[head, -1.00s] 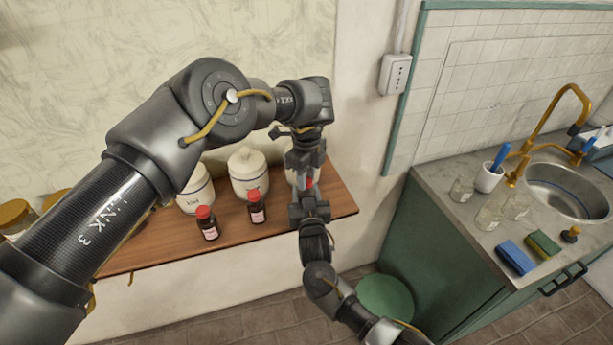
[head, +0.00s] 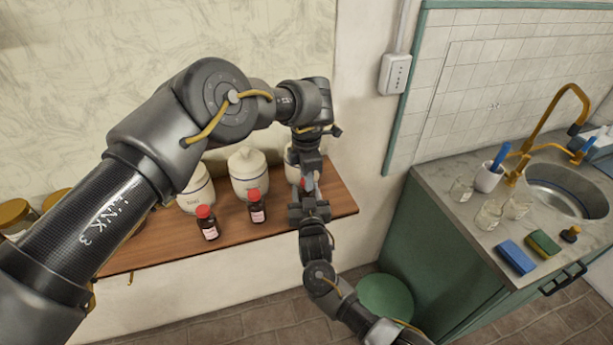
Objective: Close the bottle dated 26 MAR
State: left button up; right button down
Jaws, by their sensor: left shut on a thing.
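Two dark bottles with red caps and pale labels, one at left (head: 207,223) and one in the middle (head: 256,207), stand upright on the wooden shelf (head: 165,247). Their dates are too small to read. My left gripper (head: 307,182) points down over the shelf's right part, its fingers shut on a small reddish thing that looks like a cap and is mostly hidden. My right gripper (head: 308,200) comes up from below and meets it there. Its jaws are hidden, and I cannot tell whether it holds a bottle.
White lidded jars stand behind the bottles, one in the middle (head: 246,172) and one partly behind my grippers. Amber-lidded jars (head: 14,214) are at far left. At right, a counter (head: 455,215) holds a sink (head: 568,190), glasses and sponges. A green round stool (head: 385,295) stands below.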

pick_arm(q)
jog(key=o, duration=1.1)
jog(key=shift+o, duration=0.2)
notch_tip(320, 180, up, 12)
pick_arm(e)
jog(key=c, duration=0.7)
grip_release()
jog(key=shift+o, duration=0.2)
